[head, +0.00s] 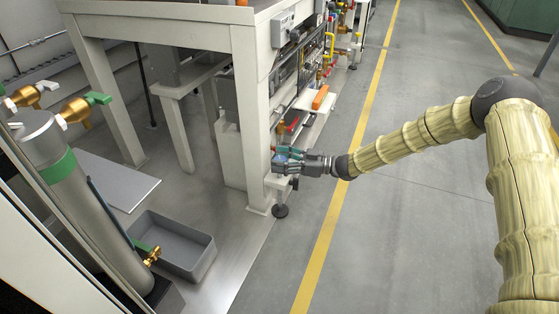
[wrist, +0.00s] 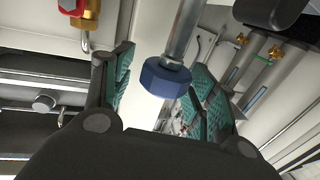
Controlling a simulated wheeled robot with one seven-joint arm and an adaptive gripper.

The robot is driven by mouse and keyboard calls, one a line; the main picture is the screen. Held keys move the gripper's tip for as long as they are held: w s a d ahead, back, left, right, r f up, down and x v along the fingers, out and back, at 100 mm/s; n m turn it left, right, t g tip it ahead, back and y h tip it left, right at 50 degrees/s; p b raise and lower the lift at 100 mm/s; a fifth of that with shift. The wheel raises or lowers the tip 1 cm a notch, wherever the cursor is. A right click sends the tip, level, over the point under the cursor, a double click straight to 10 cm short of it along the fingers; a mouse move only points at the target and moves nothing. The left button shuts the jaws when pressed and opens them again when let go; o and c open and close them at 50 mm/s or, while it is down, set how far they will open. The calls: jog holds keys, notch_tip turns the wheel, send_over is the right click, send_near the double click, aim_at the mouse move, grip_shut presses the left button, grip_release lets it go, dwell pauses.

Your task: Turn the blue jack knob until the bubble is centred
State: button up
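The blue jack knob (wrist: 165,78) is a faceted blue piece on the end of a grey metal rod (wrist: 184,30) in the wrist view. My gripper (wrist: 160,62) is open, with one teal-padded finger on each side of the knob. A gap shows between the left finger and the knob; the right pad lies partly behind the knob, and I cannot tell whether it touches. In the head view, my gripper (head: 282,154) is beside the white frame's front leg, above a black round foot (head: 280,211). I cannot make out the bubble in either view.
The white bench frame (head: 250,100) stands just left of my gripper. An orange item (head: 320,97) and pipework lie behind it. A grey tray (head: 205,262) and a gas cylinder (head: 75,195) are at the left. The floor right of the yellow line (head: 340,190) is clear.

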jog(key=shift+s+d, duration=0.15)
jog(key=shift+d, duration=0.2)
dwell(0.3)
jog(key=shift+s+d+p, duration=0.15)
jog(key=shift+d+p, duration=0.3)
jog(key=shift+d, duration=0.1)
jog(key=s+d+p, duration=0.1)
jog(key=d+p, duration=0.1)
jog(key=d, duration=0.4)
dwell(0.6)
jog(key=shift+s+a+p, duration=0.1)
jog(key=shift+a+p, duration=0.05)
jog(key=shift+p, duration=0.15)
